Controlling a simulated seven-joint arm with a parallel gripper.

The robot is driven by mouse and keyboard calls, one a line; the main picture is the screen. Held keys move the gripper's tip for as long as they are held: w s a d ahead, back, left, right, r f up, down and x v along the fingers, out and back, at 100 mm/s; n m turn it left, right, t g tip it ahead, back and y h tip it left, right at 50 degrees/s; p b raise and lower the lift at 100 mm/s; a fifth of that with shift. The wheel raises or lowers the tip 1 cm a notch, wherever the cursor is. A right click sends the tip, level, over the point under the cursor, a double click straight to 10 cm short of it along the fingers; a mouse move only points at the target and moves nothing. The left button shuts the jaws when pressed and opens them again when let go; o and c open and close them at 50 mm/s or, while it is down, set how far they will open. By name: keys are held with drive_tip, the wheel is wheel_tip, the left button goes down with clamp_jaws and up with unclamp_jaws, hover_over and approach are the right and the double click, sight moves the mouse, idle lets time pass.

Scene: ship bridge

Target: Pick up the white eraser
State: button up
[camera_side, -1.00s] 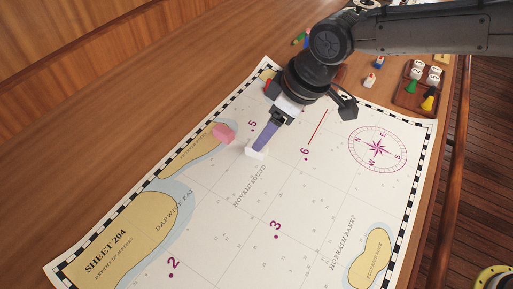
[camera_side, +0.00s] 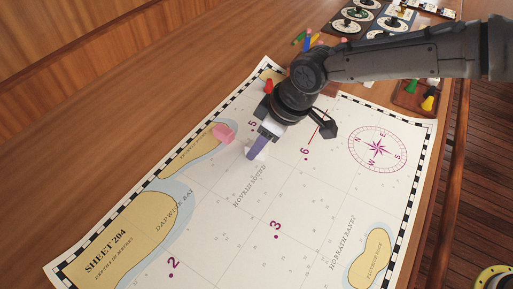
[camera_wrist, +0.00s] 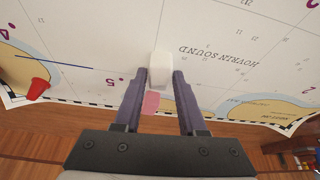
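The white eraser (camera_wrist: 160,66) lies on the chart, between the tips of my gripper (camera_wrist: 159,74) in the wrist view. My gripper is open, with its two purple fingers on either side of the eraser. A narrow gap shows at the left finger; the right finger is very close, and I cannot tell if it touches. In the side view my gripper (camera_side: 252,156) is low over the chart and its near finger covers much of the white eraser (camera_side: 247,147).
A pink block (camera_side: 223,133) lies on the chart near the gripper; it also shows between the fingers in the wrist view (camera_wrist: 151,103). A red piece (camera_wrist: 38,88) stands near the chart's edge. The chart (camera_side: 220,220) is mostly clear toward the front.

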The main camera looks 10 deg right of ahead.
sight(251, 144)
clamp_jaws()
drive_tip(key=shift+r, duration=0.1)
drive_tip(key=shift+r, duration=0.45)
wheel_tip(251, 144, up, 2)
drive_tip(key=shift+r, duration=0.1)
drive_tip(key=s+d+r, duration=0.9)
drive_tip(key=s, duration=0.1)
drive_tip(key=shift+d+r, duration=0.35)
